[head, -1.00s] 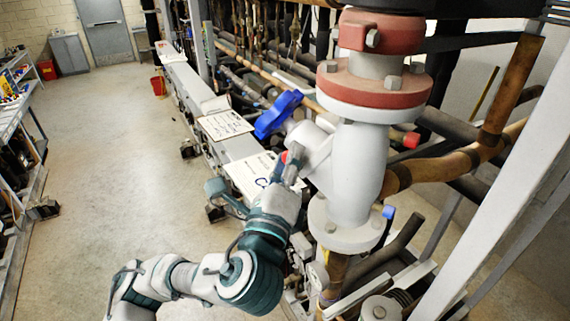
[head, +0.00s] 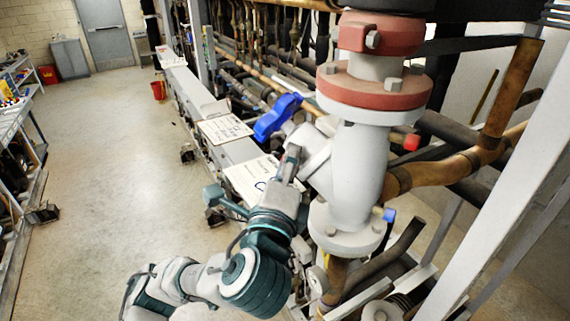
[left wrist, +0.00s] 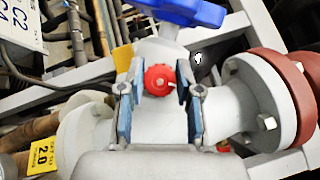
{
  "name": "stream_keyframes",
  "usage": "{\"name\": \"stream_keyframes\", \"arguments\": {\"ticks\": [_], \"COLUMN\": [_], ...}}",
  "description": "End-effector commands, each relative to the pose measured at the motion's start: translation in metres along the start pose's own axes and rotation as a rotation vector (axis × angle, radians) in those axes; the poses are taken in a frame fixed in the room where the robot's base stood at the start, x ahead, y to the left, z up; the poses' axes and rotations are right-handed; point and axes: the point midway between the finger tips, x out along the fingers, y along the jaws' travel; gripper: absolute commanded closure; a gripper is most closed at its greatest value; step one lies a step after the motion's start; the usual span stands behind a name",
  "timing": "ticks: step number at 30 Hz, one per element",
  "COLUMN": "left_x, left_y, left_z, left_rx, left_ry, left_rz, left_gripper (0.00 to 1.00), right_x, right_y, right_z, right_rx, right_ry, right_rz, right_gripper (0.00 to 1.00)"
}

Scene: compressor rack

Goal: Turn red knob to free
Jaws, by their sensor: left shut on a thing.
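The red knob (left wrist: 159,80) sits on the grey valve body (left wrist: 160,122), between the two fingers of my left gripper (left wrist: 158,88) in the left wrist view. The gripper is shut on it, with a blue-padded finger on each side. In the head view, my left gripper (head: 288,165) reaches the left side of the grey valve (head: 355,170) and hides this knob. My right gripper is not in view.
A blue handle (head: 278,117) stands just beyond my gripper. Another red cap (head: 411,142) is at the valve's right. Red flanges (head: 375,88) and copper pipe (head: 450,165) crowd the right. Open floor (head: 120,180) lies left.

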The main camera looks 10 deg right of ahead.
Motion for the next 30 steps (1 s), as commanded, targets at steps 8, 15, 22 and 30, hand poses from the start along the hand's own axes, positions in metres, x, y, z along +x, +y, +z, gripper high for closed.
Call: {"name": "stream_keyframes", "arguments": {"ticks": [8,15,22,30], "left_x": [0.001,-0.007,-0.044,-0.069], "left_y": [0.003,0.0,0.002,0.004], "left_z": [-0.001,0.0,0.0,-0.004], "left_rx": [0.003,0.002,0.002,0.003], "left_ry": [0.003,0.002,0.004,0.005], "left_rz": [0.006,-0.001,0.002,0.007], "left_gripper": [0.4,0.4,0.4,0.4], "right_x": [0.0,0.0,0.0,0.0], "right_y": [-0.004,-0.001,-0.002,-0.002], "right_z": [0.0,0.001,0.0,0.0], "right_rx": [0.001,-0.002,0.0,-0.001], "right_ry": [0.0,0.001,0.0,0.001], "right_rz": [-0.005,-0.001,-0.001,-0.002], "right_gripper": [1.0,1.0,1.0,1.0]}}
